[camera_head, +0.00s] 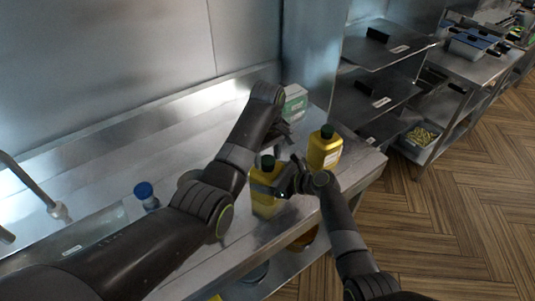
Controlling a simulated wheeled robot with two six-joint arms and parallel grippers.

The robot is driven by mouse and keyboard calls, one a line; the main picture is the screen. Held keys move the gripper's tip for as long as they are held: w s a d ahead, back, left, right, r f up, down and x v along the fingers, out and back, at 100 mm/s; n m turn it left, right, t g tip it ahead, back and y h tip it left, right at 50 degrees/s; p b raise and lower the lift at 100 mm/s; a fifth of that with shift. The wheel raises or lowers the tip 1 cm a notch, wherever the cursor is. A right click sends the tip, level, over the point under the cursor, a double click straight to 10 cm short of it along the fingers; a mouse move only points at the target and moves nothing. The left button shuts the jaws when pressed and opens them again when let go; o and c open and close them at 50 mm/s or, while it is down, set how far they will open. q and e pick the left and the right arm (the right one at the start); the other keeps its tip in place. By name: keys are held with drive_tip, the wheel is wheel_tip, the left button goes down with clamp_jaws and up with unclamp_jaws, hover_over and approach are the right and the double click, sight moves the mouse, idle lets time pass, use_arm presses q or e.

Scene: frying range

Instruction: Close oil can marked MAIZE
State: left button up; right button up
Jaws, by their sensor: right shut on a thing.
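A yellow oil can (264,205) with a dark green cap (267,162) stands near the front of the steel counter, and my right gripper (278,186) is shut on its upper body from the right. A second yellow can (324,156) with a dark green cap (327,131) stands behind it to the right, upright. It has a pale label, but I cannot read MAIZE on either can. My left gripper (279,140) is bent down just above and behind the nearer can's cap; its fingers are small and dark, so their opening is unclear.
A white and green box (294,103) stands behind my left gripper. A blue-capped bottle (146,196) is at the left, near a metal tap (58,209). Steel shelves (385,46) rise at the right. The counter (365,172) ends at its right edge, with wood floor beyond.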

use_arm(q)
drive_tip(key=c, duration=0.8)
drive_tip(key=m, duration=1)
drive_tip(key=shift+m, duration=0.3)
drive_tip(key=m, duration=0.4)
drive_tip(key=o, duration=1.2)
drive_tip(key=shift+c, duration=0.2)
drive_tip(key=shift+r, duration=0.1)
wheel_tip(320, 180, up, 7)
drive_tip(key=shift+r, duration=0.15)
